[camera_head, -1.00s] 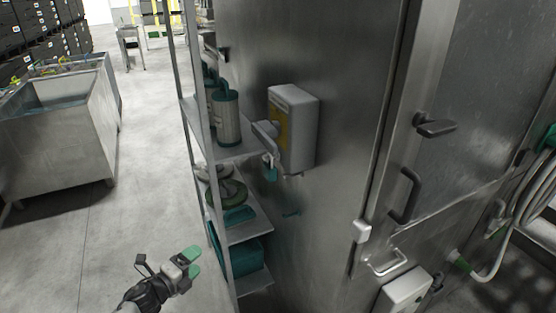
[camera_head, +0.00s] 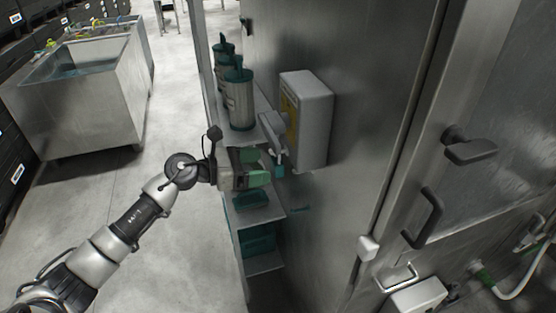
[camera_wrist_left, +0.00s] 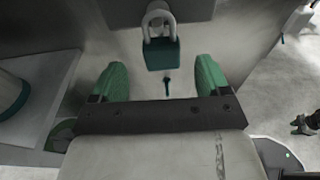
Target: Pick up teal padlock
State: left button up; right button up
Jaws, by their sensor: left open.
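The teal padlock (camera_head: 279,171) hangs below the handle of the light grey switch box (camera_head: 310,118) on the steel wall. In the left wrist view the padlock (camera_wrist_left: 161,54) hangs upright by its grey shackle, beyond and between the fingertips. My left gripper (camera_head: 259,168) has green fingertips and is just left of the padlock in the head view. In the wrist view its fingers (camera_wrist_left: 163,78) are apart with nothing between them. I cannot tell the exact gap to the padlock. My right gripper is not in view.
A narrow shelf rack (camera_head: 262,264) stands behind my left gripper, with teal-topped canisters (camera_head: 239,100) on its upper shelf. The steel door has black handles (camera_head: 424,218) at the right. A steel basin (camera_head: 101,103) stands at the left, with open floor between.

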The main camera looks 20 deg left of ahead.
aim_at(272, 162)
pick_arm(q)
jog(key=w+d+p, duration=0.2)
jog(key=d, duration=0.1)
jog(key=shift+d+r, duration=0.1)
jog(key=shift+r, duration=0.05)
jog(key=shift+w+d+f, duration=0.2)
jog(key=shift+d, duration=0.1)
jog(key=shift+a, duration=0.1)
jog(key=shift+c, duration=1.5)
jog(key=c, duration=0.7)
jog(key=shift+c, duration=0.2)
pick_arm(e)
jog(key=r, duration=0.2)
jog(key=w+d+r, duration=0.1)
pick_arm(q)
jog(key=shift+r, duration=0.15)
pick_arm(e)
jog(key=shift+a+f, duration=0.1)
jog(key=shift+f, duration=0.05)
